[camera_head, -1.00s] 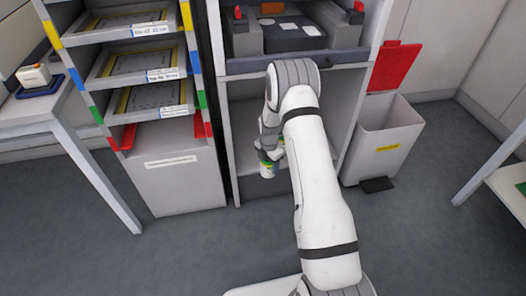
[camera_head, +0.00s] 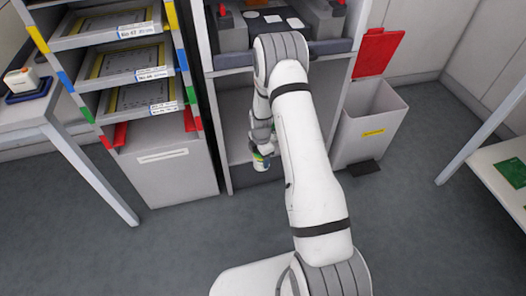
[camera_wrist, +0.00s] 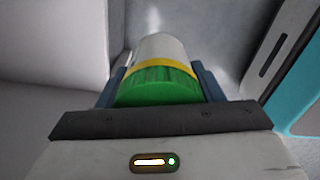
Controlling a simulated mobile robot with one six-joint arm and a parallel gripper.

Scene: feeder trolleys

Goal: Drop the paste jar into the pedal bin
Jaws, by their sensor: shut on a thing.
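The paste jar (camera_wrist: 160,75) has a white body, a yellow band and a green lid; in the wrist view it sits between the two fingers. My gripper (camera_wrist: 160,88) is shut on it. In the head view the jar (camera_head: 261,163) hangs below my gripper (camera_head: 262,152), in front of the open lower part of the machine cabinet. The pedal bin (camera_head: 351,134) stands to the right of the cabinet. It is a light grey box with a yellow label, its red lid (camera_head: 379,52) raised and its mouth open. A dark pedal (camera_head: 364,168) is at its foot.
A rack of trays (camera_head: 130,75) with coloured markers stands left of the cabinet (camera_head: 222,130). A white table (camera_head: 25,113) is at far left, and another (camera_head: 492,165) with a green board (camera_head: 512,173) at far right. Grey floor (camera_head: 200,240) is free in front.

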